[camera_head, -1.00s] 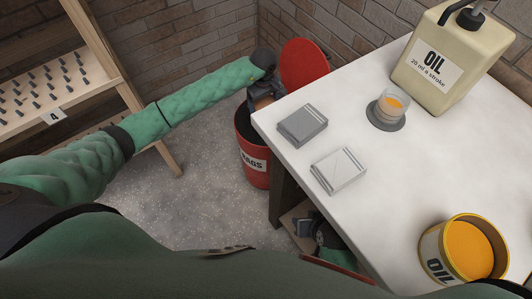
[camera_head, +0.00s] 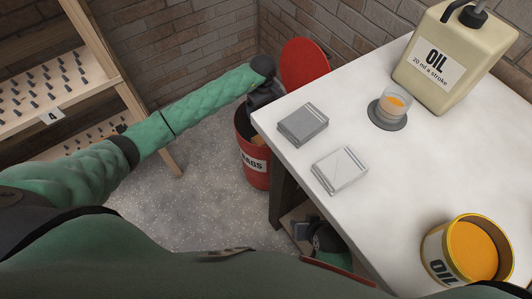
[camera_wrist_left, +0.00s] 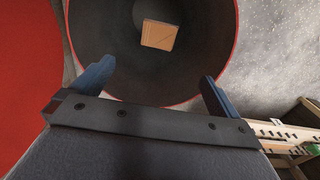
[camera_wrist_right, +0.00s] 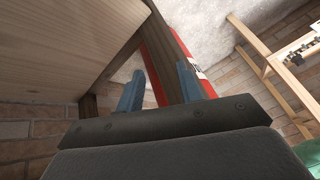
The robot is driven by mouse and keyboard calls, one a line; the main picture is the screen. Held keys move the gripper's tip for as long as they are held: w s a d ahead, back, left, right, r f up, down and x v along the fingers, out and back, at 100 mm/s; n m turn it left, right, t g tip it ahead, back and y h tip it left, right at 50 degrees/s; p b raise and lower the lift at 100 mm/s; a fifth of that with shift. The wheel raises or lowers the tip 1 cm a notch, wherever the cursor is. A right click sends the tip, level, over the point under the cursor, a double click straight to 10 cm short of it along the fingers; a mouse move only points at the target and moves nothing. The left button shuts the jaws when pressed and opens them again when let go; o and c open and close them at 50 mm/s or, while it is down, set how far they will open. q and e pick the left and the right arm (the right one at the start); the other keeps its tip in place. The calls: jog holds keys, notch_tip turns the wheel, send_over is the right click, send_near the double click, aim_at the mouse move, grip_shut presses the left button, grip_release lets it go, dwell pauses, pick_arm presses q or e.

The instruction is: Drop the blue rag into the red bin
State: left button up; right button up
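The red bin (camera_head: 257,172), labelled "RAGS", stands on the floor left of the table. My left gripper (camera_head: 262,97) is over its mouth. In the left wrist view my left gripper (camera_wrist_left: 156,80) is open, with nothing between its fingers. A folded orange-tan rag (camera_wrist_left: 159,35) shows inside the dark bin, apart from the fingers; whether it is falling or resting I cannot tell. No clearly blue rag is in view; a dark grey folded cloth (camera_head: 303,125) and a light grey one (camera_head: 340,170) lie on the table. My right gripper (camera_wrist_right: 160,85) is open and empty below the tabletop.
The bin's red lid (camera_head: 304,63) is raised behind it. The white table (camera_head: 400,190) also holds a glass of orange liquid (camera_head: 393,103), an oil canister (camera_head: 440,60) and a yellow oil tin (camera_head: 466,250). A wooden pegged shelf (camera_head: 100,85) stands left.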

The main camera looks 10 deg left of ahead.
pick_arm(q)
notch_tip(320, 180, up, 8)
jog(key=b, duration=0.1)
pick_arm(e)
jog(key=f, duration=0.4)
jog(key=shift+w+a+f, duration=0.1)
jog(key=shift+w+f, duration=0.05)
jog(key=shift+w, duration=0.05)
pick_arm(q)
jog(key=shift+f, duration=0.15)
